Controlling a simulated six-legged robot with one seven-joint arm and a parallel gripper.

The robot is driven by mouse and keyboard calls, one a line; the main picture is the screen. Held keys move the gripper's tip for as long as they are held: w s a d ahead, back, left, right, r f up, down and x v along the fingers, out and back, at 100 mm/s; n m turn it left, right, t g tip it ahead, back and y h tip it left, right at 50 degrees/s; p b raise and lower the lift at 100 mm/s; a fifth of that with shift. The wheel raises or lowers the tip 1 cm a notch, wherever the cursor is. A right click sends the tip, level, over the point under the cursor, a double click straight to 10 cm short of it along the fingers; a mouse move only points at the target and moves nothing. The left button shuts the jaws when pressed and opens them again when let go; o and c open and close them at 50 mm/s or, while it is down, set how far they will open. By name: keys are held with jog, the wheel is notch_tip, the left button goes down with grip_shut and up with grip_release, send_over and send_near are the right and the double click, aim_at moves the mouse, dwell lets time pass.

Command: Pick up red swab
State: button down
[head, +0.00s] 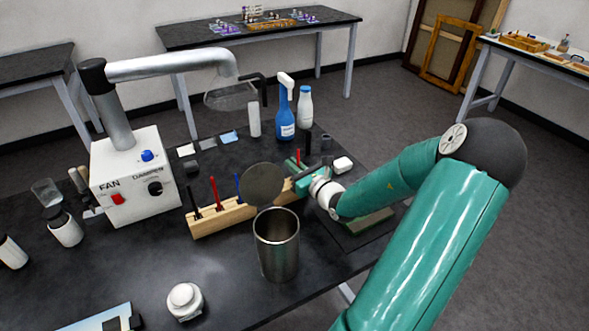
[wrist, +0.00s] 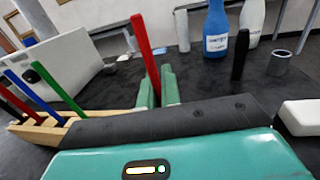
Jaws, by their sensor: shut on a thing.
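A red swab (wrist: 147,50) stands nearly upright between the two green fingers of my gripper (wrist: 157,90) in the wrist view. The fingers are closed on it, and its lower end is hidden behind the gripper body. In the head view the red swab (head: 298,157) shows as a short red tip beside my gripper (head: 302,180). A wooden rack (head: 222,217) stands left of my gripper and holds several thin sticks, including another red one (head: 214,192). The rack (wrist: 80,116) also shows at the left of the wrist view, with blue and green sticks.
A steel can (head: 277,248) with a round dark disc (head: 262,184) above it stands in front of the rack. A white fan box (head: 135,178) with a pipe is at left. A blue spray bottle (head: 285,110) and white bottle (head: 305,108) stand behind my gripper.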

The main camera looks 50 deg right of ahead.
notch_tip(320, 180, up, 9)
dwell(0.5)
jog(key=shift+f, duration=0.15)
jog(key=shift+s, duration=0.1)
dwell(2.2)
